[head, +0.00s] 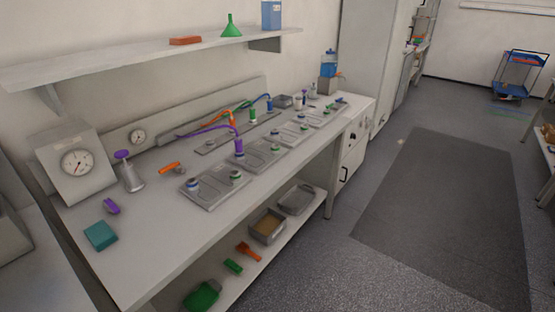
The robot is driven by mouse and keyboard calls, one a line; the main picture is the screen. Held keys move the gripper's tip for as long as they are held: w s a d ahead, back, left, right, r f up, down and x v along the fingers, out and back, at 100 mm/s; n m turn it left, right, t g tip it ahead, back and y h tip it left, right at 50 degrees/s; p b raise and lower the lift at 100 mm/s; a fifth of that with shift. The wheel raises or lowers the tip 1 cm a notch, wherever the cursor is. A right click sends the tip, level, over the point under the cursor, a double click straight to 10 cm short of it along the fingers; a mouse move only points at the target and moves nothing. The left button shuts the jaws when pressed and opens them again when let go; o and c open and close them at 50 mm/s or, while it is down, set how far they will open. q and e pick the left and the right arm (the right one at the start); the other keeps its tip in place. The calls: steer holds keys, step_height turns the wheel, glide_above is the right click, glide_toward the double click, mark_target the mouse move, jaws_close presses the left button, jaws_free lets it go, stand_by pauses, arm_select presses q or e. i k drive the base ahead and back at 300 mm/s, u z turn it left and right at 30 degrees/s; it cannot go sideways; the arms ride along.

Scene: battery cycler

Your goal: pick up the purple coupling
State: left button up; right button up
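A purple coupling (239,147) is at the end of an arched purple hose (212,128), upright over the plates in the middle of the bench (150,237). I cannot tell whether it is seated in something or only stands there. A separate small purple piece (111,206) lies on the bench at the left, behind a teal block (100,236). It is too small to tell exactly what it is. Neither of my grippers shows in the head view.
Green and blue hoses arch farther back. A shelf (140,59) overhangs the bench. The floor at right with a dark mat (445,215) is clear.

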mark_target(238, 141)
steer(key=z, duration=0.25)
steer(key=k, duration=0.65)
steer(key=z, duration=1.15)
steer(key=i, duration=2.2)
steer(key=u, duration=1.3)
steer(key=i, duration=0.8)
steer(key=u, duration=0.8)
